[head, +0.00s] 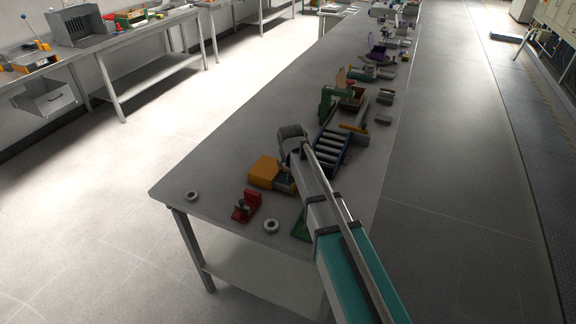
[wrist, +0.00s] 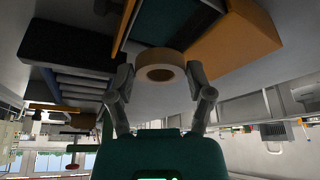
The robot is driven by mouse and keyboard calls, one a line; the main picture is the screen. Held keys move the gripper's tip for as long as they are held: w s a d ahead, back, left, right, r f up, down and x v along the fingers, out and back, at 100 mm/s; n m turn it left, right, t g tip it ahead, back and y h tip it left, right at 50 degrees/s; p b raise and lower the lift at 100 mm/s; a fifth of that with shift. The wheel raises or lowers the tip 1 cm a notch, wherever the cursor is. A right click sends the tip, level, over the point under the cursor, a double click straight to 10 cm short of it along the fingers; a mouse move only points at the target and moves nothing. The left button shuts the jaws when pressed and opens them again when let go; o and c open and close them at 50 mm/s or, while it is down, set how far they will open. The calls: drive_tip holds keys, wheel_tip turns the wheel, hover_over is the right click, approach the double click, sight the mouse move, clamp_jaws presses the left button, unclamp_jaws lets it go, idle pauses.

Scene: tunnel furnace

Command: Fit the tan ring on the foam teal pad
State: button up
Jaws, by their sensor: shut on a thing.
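In the wrist view, my gripper (wrist: 161,76) is shut on the tan ring (wrist: 160,58), with one finger on each side of it. The ring's round hole faces the camera. The teal pad (wrist: 172,24) lies just beyond the ring, between a dark edge and an orange block (wrist: 240,40); the ring overlaps its near edge in the picture. I cannot tell whether they touch. In the head view, a small part of the teal pad (head: 284,185) shows beside the orange block (head: 264,170). My arm hides the fingers and the ring there.
A blue-framed roller conveyor (head: 331,152) stands right of my wrist on the long grey table (head: 225,140). Near the front are a red fixture (head: 246,206), a pale ring (head: 271,226), and another ring (head: 193,196).

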drive_tip(key=shift+f+b, duration=0.4)
drive_tip(key=shift+f, duration=0.15)
drive_tip(key=shift+f+b, duration=1.1)
idle(1.9)
drive_tip(key=o, duration=1.1)
drive_tip(key=shift+c, duration=0.2)
wheel_tip(320, 180, up, 7)
drive_tip(key=p, duration=0.7)
idle(0.6)
drive_tip(key=shift+d, duration=0.1)
idle(0.4)
